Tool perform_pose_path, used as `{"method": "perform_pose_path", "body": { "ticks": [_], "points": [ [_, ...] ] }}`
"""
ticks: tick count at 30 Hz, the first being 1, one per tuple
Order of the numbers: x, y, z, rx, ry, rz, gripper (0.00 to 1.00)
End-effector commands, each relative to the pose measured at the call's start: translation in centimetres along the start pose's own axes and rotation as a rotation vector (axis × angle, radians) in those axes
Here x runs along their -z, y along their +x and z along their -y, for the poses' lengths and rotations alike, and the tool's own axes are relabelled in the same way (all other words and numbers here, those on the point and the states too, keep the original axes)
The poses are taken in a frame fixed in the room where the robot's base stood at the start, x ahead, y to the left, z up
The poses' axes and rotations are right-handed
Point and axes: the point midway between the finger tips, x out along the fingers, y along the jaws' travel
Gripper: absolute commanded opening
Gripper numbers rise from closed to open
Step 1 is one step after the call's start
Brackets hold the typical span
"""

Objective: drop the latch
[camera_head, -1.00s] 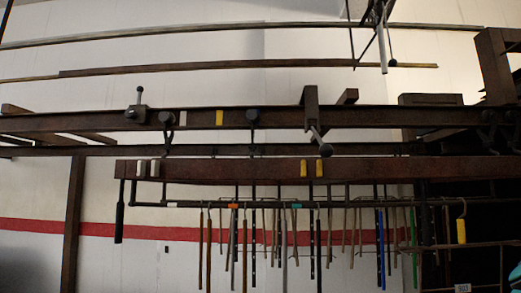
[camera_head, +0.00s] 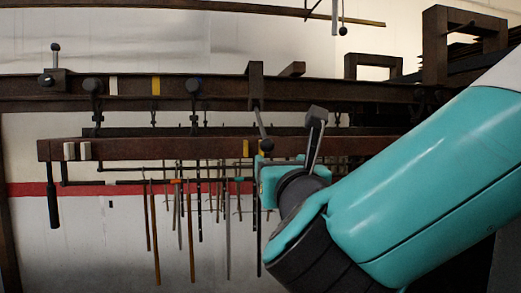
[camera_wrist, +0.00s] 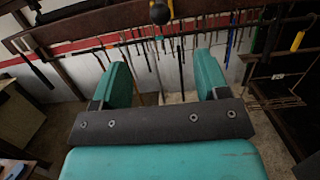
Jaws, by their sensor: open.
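A dark bracket with a hinged lever and ball knob, which looks like the latch (camera_head: 256,86), sits on the upper rail (camera_head: 130,90). In the wrist view a dark ball (camera_wrist: 159,12) shows at the top centre, ahead of the fingers. My gripper (camera_head: 264,174) is below the ball in the head view, partly hidden by my wrist. In the wrist view my gripper (camera_wrist: 164,75) has its two teal fingers wide apart with nothing between them.
A block with an upright knob (camera_head: 54,72) stands on the rail at left. White and yellow marks show on rail and beam. A dark handle (camera_head: 53,195) hangs from the beam's left end. Several thin rods hang behind. A brown frame (camera_head: 435,45) stands at upper right.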

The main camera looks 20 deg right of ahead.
Motion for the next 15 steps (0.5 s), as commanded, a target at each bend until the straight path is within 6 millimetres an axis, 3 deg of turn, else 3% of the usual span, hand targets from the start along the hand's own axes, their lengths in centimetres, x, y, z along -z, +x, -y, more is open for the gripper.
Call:
{"method": "perform_pose_path", "body": {
  "ticks": [5, 15],
  "points": [
    [-0.7, 1.9, -0.1, 0.003, -0.013, 0.002, 0.68],
    [-0.4, 7.5, 0.1, 0.006, -0.006, 0.0, 0.68]
  ]
}}
